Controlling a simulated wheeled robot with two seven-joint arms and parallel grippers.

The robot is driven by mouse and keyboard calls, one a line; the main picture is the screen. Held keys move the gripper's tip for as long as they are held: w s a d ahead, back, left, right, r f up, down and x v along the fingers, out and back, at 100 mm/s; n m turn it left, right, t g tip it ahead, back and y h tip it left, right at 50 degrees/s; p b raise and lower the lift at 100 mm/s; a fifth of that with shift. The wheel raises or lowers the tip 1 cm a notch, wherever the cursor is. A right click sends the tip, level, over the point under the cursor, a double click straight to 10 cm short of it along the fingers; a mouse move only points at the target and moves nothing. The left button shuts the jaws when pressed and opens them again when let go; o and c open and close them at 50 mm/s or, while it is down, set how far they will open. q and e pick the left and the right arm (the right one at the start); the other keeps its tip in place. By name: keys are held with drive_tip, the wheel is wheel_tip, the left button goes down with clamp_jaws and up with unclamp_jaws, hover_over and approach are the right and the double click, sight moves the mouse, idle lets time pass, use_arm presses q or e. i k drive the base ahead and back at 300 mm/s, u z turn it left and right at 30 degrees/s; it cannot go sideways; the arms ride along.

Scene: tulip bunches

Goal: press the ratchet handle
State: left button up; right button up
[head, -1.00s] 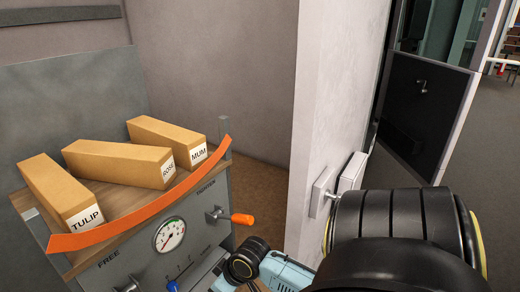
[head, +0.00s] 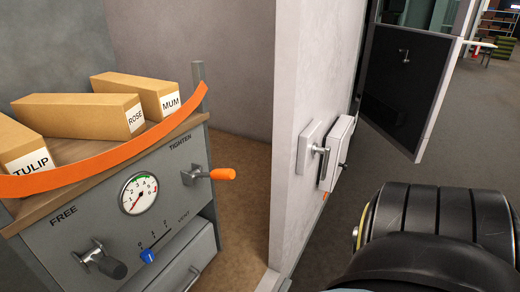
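A grey machine (head: 185,225) stands at the left, its front panel facing me. An orange-tipped handle (head: 222,174) sticks out of the panel on a metal mount, below the word TIGHTEN. A second handle with a black grip (head: 110,266) sticks out at lower left, below the word FREE. Neither is labelled as the ratchet handle. Between them are a round gauge (head: 138,194), its needle toward the lower left, and a blue slider (head: 148,256) at the low end of the VENT scale. Neither of my grippers shows; only a thick black arm link of mine fills the lower right.
Boxes marked TULIP (head: 22,150), ROSE (head: 80,113) and MUM (head: 140,95) lie on the wooden top behind a curved orange strip (head: 110,158). A wall end (head: 300,100) with a lever-handled fitting (head: 319,150) stands right of the machine. Open floor lies beyond.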

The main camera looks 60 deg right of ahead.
sight(219, 174)
drive_tip(key=z, duration=0.1)
drive_tip(key=k, duration=0.4)
drive_tip(key=z, duration=0.55)
